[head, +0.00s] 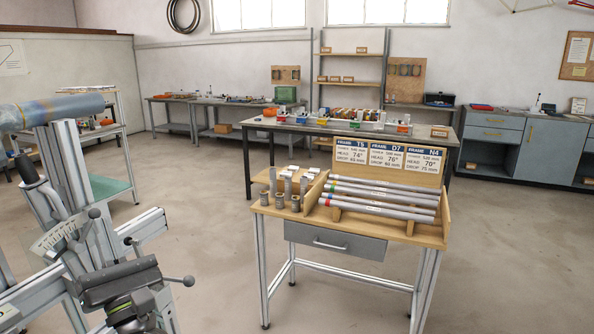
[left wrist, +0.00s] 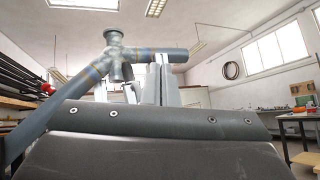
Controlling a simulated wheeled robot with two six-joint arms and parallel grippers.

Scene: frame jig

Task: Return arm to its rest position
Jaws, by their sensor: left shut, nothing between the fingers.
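My left gripper (head: 118,283) is low at the left in the head view, in front of the frame jig (head: 75,170). It is shut and empty. Its dark front with small screws fills the lower part of the left wrist view (left wrist: 160,120). A blue-grey tube (head: 55,111) lies across the top of the jig's metal post. In the left wrist view, grey tubes meet at a lug (left wrist: 114,52) beyond the gripper, apart from it as far as I can see. My right gripper is not in view.
A wooden-topped stand (head: 345,228) holds several grey tubes (head: 385,198), short lugs and label cards (head: 388,160). A long workbench (head: 340,130) stands behind it, with grey cabinets (head: 540,145) at the right. A scale plate (head: 60,236) is on the jig. Open floor (head: 210,240) lies between jig and stand.

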